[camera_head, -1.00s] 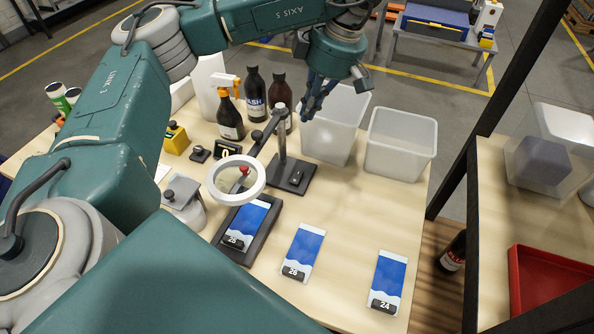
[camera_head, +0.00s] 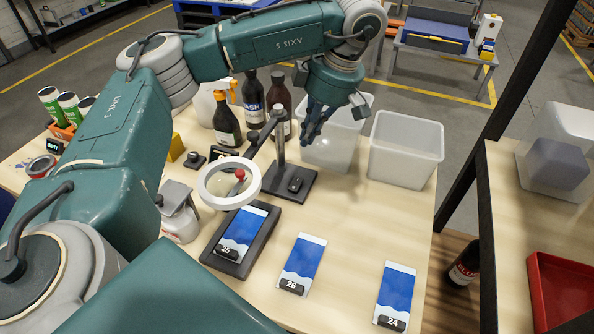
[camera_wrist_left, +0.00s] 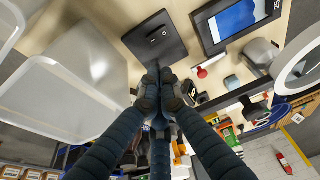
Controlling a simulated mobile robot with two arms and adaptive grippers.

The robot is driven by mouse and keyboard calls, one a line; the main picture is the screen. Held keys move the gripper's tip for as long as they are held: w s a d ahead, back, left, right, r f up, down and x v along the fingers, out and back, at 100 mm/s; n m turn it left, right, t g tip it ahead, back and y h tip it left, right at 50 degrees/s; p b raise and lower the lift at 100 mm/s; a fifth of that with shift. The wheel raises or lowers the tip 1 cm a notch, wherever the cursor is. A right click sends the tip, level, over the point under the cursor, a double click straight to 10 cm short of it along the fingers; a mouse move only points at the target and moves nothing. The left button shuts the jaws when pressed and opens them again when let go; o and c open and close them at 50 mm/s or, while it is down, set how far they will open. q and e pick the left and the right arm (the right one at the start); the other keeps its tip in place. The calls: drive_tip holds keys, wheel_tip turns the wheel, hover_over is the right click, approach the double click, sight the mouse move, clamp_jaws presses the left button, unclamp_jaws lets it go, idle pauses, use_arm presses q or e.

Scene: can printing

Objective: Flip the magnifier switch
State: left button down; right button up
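The magnifier has a white ring (camera_head: 210,200) on an arm, a dark post (camera_head: 280,155) and a flat black base plate (camera_head: 274,193). A small dark switch (camera_head: 295,184) sits on the base. In the left wrist view, the base (camera_wrist_left: 135,38) and switch (camera_wrist_left: 158,34) lie just beyond the fingertips, and part of the ring shows at the right edge. My left gripper (camera_head: 308,138) points down above and behind the base, apart from the switch. Its fingertips (camera_wrist_left: 159,74) are together with nothing visible between them. My right gripper is out of view.
Two translucent bins (camera_head: 405,148) stand close right of the gripper. Bottles (camera_head: 253,100) stand behind the post. A phone-like panel (camera_head: 243,230) lies in a dark tray below the ring; two more panels (camera_head: 303,262) lie to its right. A red button (camera_wrist_left: 202,73) shows in the wrist view.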

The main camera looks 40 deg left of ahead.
use_arm(q)
drive_tip(key=p, duration=0.4)
approach(293, 180)
drive_tip(key=x, duration=0.5)
drive_tip(key=shift+a+f, duration=0.2)
drive_tip(key=shift+f, duration=0.5)
